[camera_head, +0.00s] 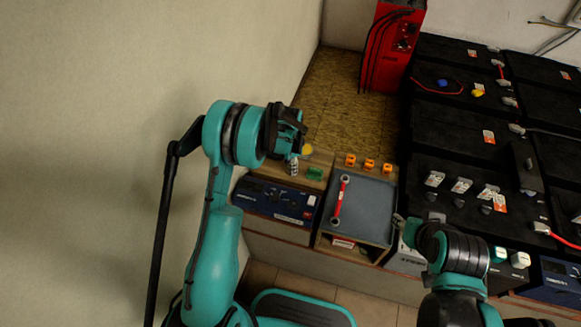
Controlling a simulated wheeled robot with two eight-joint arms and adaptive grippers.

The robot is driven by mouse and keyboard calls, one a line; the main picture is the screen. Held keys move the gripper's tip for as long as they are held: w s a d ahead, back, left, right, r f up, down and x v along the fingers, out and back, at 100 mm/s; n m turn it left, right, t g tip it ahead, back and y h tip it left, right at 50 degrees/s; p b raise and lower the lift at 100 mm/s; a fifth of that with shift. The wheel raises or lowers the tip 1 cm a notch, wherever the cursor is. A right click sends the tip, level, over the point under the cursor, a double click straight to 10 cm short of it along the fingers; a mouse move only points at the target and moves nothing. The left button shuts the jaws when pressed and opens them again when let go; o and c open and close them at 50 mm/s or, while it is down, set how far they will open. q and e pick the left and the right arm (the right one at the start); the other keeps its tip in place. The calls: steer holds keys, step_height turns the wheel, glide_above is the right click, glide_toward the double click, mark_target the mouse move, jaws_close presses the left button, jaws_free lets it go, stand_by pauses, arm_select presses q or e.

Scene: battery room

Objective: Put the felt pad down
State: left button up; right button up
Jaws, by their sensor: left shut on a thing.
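My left gripper (300,141) is above the wooden top at the left of the bench, its black fingers shut. A small round yellow piece, which I take for the felt pad (307,149), shows at its fingertips. The fingers hide part of it, and I cannot tell its exact height above the wood. My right gripper (402,224) is low beside the right edge of a grey tray. Its fingers are small and partly hidden by my wrist, so their opening is unclear.
A green block (315,174) and a small ribbed grey item (293,166) are close below my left gripper. Several orange pieces line the tray's back. Black batteries (455,135) fill the right; a red unit (393,45) stands behind.

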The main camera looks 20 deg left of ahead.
arm_select(q)
steer(key=o, duration=0.7)
steer(key=shift+f, duration=0.15)
steer(key=o, duration=0.4)
